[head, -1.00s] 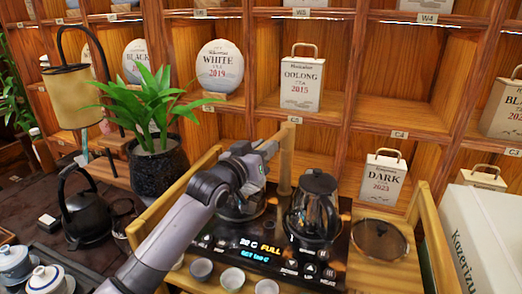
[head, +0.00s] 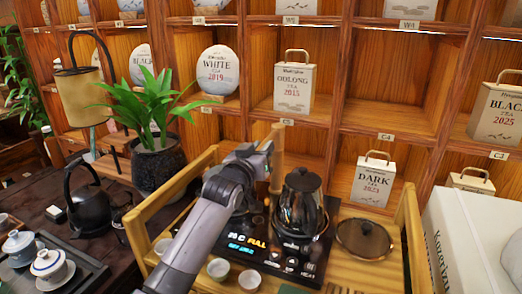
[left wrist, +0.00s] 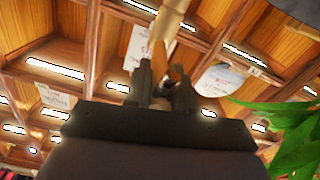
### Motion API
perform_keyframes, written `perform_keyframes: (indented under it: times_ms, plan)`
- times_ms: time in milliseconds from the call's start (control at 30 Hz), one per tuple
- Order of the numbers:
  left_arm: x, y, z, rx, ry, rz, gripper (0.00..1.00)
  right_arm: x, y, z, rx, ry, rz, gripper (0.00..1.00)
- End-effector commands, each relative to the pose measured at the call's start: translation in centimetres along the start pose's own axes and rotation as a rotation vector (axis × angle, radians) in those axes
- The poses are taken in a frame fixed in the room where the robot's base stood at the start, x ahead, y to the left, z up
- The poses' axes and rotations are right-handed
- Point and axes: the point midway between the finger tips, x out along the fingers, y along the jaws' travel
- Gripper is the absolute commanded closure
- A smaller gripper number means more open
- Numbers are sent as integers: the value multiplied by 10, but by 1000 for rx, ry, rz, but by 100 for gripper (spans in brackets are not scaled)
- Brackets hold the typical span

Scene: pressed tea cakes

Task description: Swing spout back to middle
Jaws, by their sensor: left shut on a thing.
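The spout (head: 277,158) is a pale wooden post standing at the back of the tea stove, left of the glass kettle (head: 302,205). My left gripper (head: 262,157) reaches it from the front left and is shut on it; my own arm hides the fingertips in the head view. In the left wrist view the two fingers (left wrist: 164,88) stand close together, with the pale wood of the spout (left wrist: 165,22) rising beyond them. The spout's tip and its exact heading are hard to tell. My right gripper is not in view.
The stove's black panel (head: 290,266) has a lit display. A round glass lid (head: 363,238) lies to the right. A potted plant (head: 157,160) and black kettle (head: 92,210) stand left. A white box (head: 475,240) stands right. Shelves rise behind.

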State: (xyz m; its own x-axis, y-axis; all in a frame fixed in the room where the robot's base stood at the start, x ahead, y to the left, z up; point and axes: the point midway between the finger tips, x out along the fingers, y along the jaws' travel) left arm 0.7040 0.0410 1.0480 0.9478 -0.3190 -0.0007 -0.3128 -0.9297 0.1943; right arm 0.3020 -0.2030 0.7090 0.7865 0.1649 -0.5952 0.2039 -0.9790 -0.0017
Motion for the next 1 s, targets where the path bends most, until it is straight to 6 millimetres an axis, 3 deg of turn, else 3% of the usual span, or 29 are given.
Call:
perform_keyframes:
  times_ms: [500, 533, 600, 1000]
  plan:
    - [1, 1, -1, -6, 3, -2, 100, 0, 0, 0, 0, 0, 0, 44]
    - [1, 1, -1, -6, 3, -2, 69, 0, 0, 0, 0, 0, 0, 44]
    - [1, 1, -1, -5, 3, -2, 53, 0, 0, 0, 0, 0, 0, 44]
    - [-3, 0, 0, -2, 2, -3, 53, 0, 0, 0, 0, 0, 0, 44]
